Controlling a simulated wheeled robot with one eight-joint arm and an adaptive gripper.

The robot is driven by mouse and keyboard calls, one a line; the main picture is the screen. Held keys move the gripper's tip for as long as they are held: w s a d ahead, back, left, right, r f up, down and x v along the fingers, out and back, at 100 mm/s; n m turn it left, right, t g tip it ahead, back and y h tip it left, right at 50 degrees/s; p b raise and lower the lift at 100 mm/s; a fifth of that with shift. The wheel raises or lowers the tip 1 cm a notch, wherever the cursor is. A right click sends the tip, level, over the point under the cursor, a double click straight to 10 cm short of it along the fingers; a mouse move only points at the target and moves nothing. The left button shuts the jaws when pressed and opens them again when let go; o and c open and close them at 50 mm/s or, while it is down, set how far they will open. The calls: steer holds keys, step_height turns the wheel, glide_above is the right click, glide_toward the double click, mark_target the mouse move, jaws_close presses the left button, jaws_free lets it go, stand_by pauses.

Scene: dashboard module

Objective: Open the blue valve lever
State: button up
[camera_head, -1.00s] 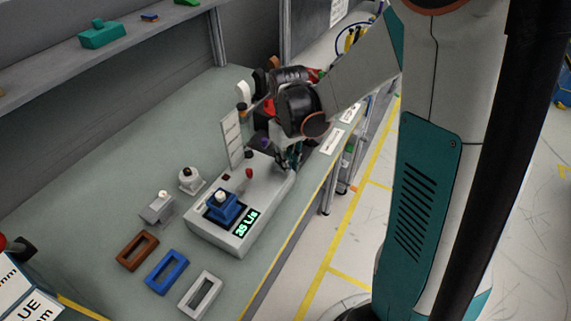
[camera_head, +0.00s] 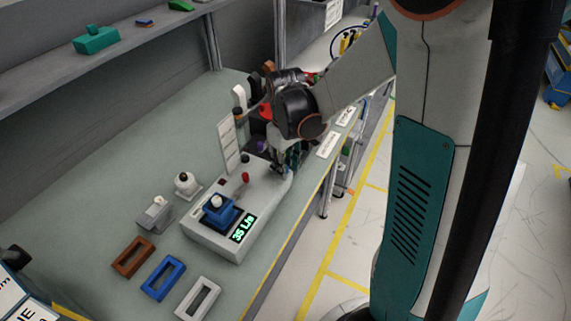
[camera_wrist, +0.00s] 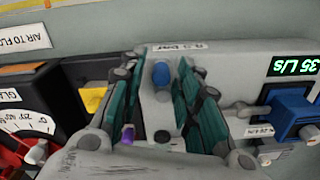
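The light grey dashboard module (camera_head: 207,239) sits on the bench, with a green "35 L/s" display (camera_head: 243,228). In the wrist view, a small upright blue lever (camera_wrist: 161,75) stands on a grey panel of the module. My gripper (camera_wrist: 162,58) is open, its teal fingers on either side of this lever with visible gaps. In the head view my gripper (camera_head: 284,168) is over the module's far right end and hides the lever. A larger blue block with a white knob (camera_head: 220,212) sits beside the display; it also shows in the wrist view (camera_wrist: 291,112).
A red knob (camera_head: 245,178) stands on the module. Brown (camera_head: 133,257), blue (camera_head: 163,279) and white (camera_head: 198,299) frames lie in front. A gauge (camera_wrist: 25,122) and black box lie left in the wrist view. The bench's back left is clear.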

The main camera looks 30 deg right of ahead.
stand_by(0.3)
step_height(320, 180, up, 12)
stand_by(0.5)
steer(key=shift+s, duration=0.1)
stand_by(0.3)
steer(key=s+a+m+t+b, duration=0.1)
steer(key=s+a+m+t, duration=0.1)
steer(key=s, duration=0.5)
steer(key=s+a+r+m+t+b, duration=0.1)
steer(key=s+a+t, duration=0.3)
steer(key=s, duration=0.3)
steer(key=shift+m+t, duration=0.4)
steer(key=shift+t, duration=0.2)
